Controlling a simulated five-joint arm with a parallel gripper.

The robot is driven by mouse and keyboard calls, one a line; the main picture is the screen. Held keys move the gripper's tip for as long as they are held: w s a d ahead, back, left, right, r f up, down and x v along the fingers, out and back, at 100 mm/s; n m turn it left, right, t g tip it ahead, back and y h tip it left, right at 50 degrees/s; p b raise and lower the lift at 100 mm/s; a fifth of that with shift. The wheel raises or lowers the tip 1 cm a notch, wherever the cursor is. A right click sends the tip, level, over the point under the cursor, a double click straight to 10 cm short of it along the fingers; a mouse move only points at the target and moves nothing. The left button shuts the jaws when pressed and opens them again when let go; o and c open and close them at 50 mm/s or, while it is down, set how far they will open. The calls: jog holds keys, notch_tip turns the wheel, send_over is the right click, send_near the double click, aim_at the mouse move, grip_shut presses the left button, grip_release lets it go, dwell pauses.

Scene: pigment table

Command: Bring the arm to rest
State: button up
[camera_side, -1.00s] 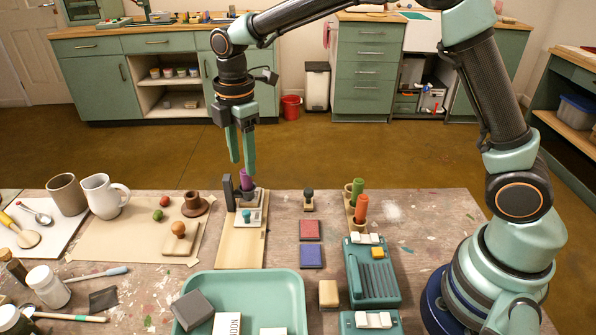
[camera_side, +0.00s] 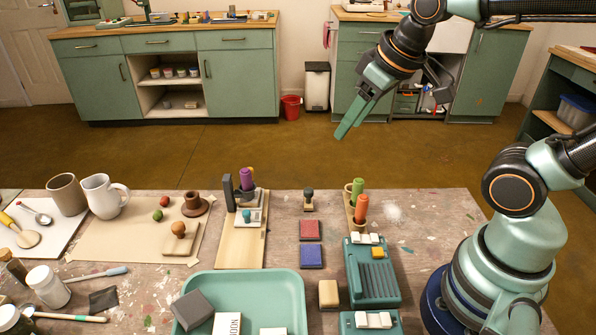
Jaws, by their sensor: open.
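My gripper (camera_side: 347,130) is up in the air at the upper right of the middle, above and behind the far edge of the table. Its two green fingers point down and to the left. They look close together from this side, with nothing held between them. The purple stick (camera_side: 247,179) stands upright in a dark holder on the wooden board (camera_side: 240,247), well apart from my gripper. The arm reaches in from the right, lifted clear of everything on the table (camera_side: 430,215).
A green tray (camera_side: 285,282) with blocks is at the front. Red (camera_side: 311,230) and blue (camera_side: 312,256) pads lie mid-table. A green device (camera_side: 373,280) and the green (camera_side: 357,187) and orange (camera_side: 361,208) sticks are to the right. Mugs (camera_side: 103,196) stand at the left.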

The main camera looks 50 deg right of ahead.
jog(key=shift+s+d+f+m, duration=0.25)
jog(key=shift+s+m, duration=0.25)
